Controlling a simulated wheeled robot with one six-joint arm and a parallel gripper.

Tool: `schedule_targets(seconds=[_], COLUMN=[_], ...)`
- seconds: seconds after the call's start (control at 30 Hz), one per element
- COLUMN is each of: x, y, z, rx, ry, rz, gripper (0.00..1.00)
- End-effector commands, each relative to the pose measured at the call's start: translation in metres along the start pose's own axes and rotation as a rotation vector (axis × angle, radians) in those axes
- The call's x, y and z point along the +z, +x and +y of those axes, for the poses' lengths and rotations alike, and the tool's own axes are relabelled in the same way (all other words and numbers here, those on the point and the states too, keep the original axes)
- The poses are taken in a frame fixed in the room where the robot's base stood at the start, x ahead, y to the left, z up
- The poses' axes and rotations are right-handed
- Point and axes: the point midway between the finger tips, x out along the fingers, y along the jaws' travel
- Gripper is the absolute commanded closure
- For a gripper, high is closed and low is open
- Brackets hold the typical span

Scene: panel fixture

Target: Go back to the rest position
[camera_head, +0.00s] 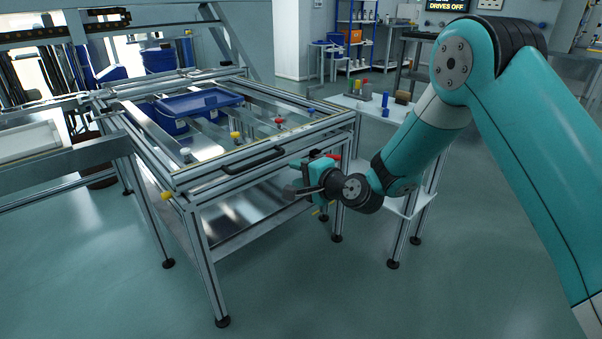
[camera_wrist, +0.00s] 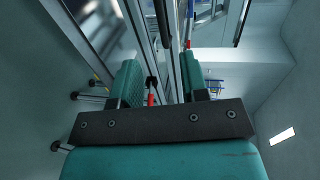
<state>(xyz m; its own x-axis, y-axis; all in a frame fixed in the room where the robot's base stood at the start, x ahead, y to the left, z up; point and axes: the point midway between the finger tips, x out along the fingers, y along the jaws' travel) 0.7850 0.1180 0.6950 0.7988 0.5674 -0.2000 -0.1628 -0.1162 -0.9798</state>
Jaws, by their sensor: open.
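My gripper (camera_head: 297,181) is at the end of my teal arm, in front of the right front part of the aluminium panel fixture (camera_head: 228,172). In the wrist view, the two teal fingers of my gripper (camera_wrist: 160,85) stand apart with a gap between them. Nothing is held in the gap. A red-ended part (camera_wrist: 151,98) shows beyond the fingers, apart from them. In the head view, the gripper is close to the fixture's front edge, and I cannot tell whether it touches.
A black handle (camera_head: 253,160) is on the fixture's front rail. A blue bin (camera_head: 198,102) and several coloured knobs, one yellow (camera_head: 235,136), are on the fixture. A white side table (camera_head: 372,108) with small coloured parts stands behind my arm. The floor in front is clear.

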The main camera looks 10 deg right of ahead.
Motion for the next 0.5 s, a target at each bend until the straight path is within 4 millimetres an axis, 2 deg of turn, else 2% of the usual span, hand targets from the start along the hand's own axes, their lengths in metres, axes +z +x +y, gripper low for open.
schedule_targets(seconds=[0.33,0.43,0.5], x=[0.002,0.013,0.028], y=[-0.002,-0.009,-0.022], z=[-0.003,-0.015,-0.03], rx=[0.004,0.036,0.083], ry=[-0.009,-0.067,-0.152], rz=[-0.006,-0.047,-0.107], gripper=[0.59,0.59,0.59])
